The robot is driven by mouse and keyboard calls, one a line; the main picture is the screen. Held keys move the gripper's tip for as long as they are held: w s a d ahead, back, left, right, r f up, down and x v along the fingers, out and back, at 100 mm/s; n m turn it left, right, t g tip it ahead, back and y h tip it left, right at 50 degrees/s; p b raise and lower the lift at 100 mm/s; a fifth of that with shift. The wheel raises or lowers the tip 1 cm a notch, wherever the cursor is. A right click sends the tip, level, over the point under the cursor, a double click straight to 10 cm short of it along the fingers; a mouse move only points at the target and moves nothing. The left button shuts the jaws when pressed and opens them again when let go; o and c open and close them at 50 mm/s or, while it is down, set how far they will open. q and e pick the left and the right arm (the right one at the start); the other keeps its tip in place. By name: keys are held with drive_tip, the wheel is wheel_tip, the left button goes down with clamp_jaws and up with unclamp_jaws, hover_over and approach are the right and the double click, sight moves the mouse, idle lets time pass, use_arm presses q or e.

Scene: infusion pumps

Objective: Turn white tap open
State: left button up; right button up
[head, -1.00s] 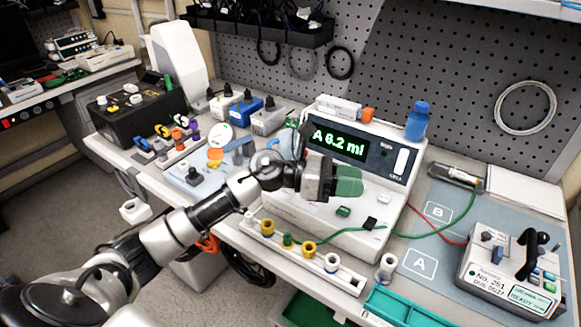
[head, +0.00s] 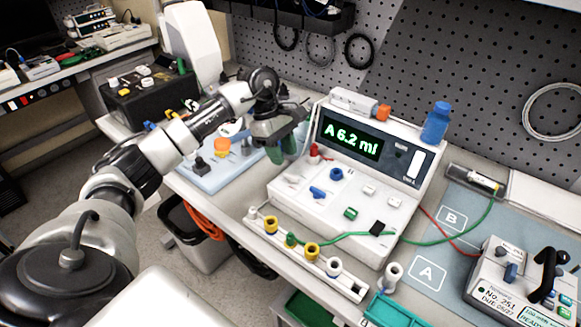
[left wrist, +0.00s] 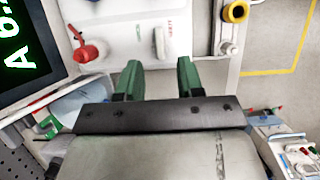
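The pump (head: 330,205) is a white box with a lit display (head: 352,138) reading "A 6.2 ml". A small white tap (head: 291,178) sits near the left edge of its sloping panel, below a red tap (head: 316,152). My left gripper (head: 282,150) hangs just left of the panel, its green fingers apart and empty. In the left wrist view the white tap (left wrist: 160,45) lies ahead of the gap between the fingers (left wrist: 158,75), apart from them. The red tap (left wrist: 88,52) is to its left. My right gripper is not in view.
Blue (head: 336,174), green (head: 351,213) and further white fittings sit on the panel. A rail with yellow-ringed ports (head: 311,251) runs along the pump's front, with a green cable across it. A light-blue board (head: 215,172) is under my left arm.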

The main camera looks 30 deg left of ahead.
sight(291, 175)
use_arm(q)
drive_tip(key=p+x, duration=0.1)
drive_tip(key=x, duration=0.4)
drive_tip(key=shift+d+f, duration=0.15)
drive_tip(key=shift+f, duration=0.2)
clamp_jaws()
